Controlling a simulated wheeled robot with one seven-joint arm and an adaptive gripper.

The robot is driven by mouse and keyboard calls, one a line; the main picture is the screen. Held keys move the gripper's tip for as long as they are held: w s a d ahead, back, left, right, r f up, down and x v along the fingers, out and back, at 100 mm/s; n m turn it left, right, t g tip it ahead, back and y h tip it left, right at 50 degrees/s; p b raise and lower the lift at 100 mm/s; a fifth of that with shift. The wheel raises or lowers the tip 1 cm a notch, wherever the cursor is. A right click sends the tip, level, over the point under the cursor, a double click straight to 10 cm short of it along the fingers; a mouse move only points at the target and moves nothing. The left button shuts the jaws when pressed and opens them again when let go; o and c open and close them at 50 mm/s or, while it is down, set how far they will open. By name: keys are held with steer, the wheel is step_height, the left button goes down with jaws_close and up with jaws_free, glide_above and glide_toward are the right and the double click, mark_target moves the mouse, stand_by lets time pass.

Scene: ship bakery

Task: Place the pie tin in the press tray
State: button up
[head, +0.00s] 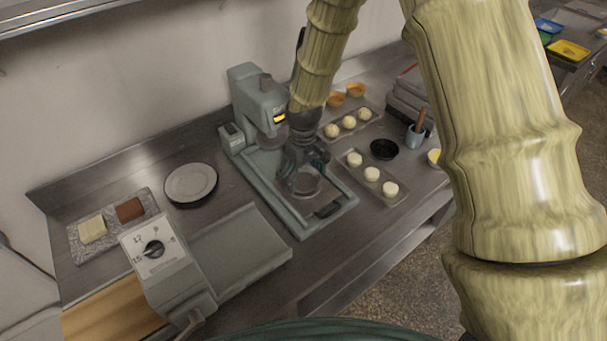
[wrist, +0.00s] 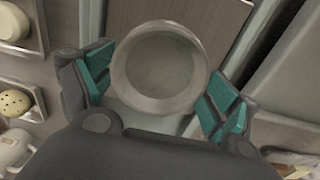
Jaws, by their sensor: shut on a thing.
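The pie tin (wrist: 160,68) is a round grey metal dish, seen from above between my gripper's fingers in the wrist view. My gripper (wrist: 155,90) has its teal finger pads on either side of the tin and is shut on it. In the head view, my gripper (head: 305,182) and the pie tin (head: 307,184) are over the press tray (head: 329,209), the long grey tray at the base of the press (head: 258,100). My gripper hides part of the tray. I cannot tell whether the tin touches the tray.
Dough balls sit on two trays (head: 388,195) to the right. Plates (head: 190,184) and a machine with a dial (head: 165,257) are at the left.

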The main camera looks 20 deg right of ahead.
mark_target(304, 183)
steer(key=shift+s+f, duration=0.1)
steer(key=shift+f, duration=0.15)
steer(key=shift+f, duration=0.2)
steer(key=o, duration=0.7)
steer(key=shift+o, duration=0.2)
steer(key=shift+r, duration=0.1)
step_height(304, 183, up, 12)
steer(key=b, duration=0.4)
steer(key=shift+r, duration=0.1)
